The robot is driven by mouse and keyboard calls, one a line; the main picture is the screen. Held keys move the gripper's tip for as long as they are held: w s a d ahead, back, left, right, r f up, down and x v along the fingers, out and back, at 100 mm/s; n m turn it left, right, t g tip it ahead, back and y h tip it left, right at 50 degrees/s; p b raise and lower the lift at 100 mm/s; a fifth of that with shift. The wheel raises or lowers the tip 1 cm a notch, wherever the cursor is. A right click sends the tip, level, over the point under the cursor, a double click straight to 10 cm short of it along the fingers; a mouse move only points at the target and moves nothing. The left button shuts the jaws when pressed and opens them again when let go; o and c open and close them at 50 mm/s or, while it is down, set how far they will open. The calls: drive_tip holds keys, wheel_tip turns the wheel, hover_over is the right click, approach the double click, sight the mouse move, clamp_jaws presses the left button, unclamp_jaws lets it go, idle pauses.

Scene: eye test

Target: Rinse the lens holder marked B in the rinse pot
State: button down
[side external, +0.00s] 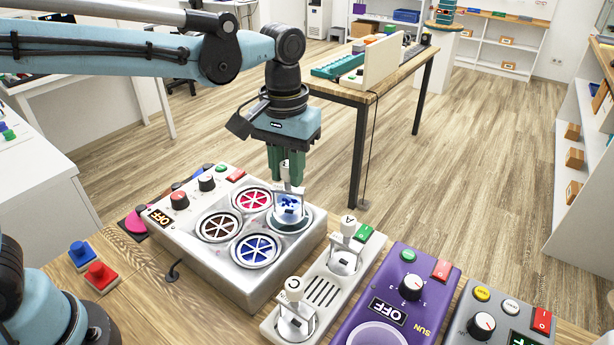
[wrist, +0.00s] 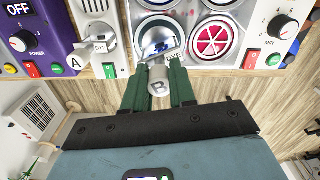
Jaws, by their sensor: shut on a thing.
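My gripper (side external: 286,178) has green fingers and is shut on the knob of the lens holder marked B (wrist: 158,88). The letter B shows between the fingers in the wrist view. The holder's lens end (side external: 289,205) has blue marks and hangs at the right-hand pot (side external: 306,221) of the pale four-pot machine (side external: 190,242). Its lower edge overlaps that pot's opening; I cannot tell how deep it is. The pot's inside is partly hidden by the holder. The other pots show pink (side external: 253,200), brown (side external: 219,227) and blue (side external: 256,251).
The slotted rack (side external: 322,293) in front holds lens holders A (side external: 346,240) and C (side external: 296,308). Right of it stand a purple SUN unit (side external: 425,262) reading OFF and a grey unit (side external: 462,322). Blue (side external: 82,253) and red (side external: 100,275) blocks lie at left.

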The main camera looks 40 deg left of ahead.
sight(288, 188)
drive_tip(key=shift+f, duration=2.95)
drive_tip(key=shift+f, duration=0.55)
drive_tip(key=shift+r, duration=0.1)
idle(1.6)
drive_tip(key=shift+r, duration=3.7)
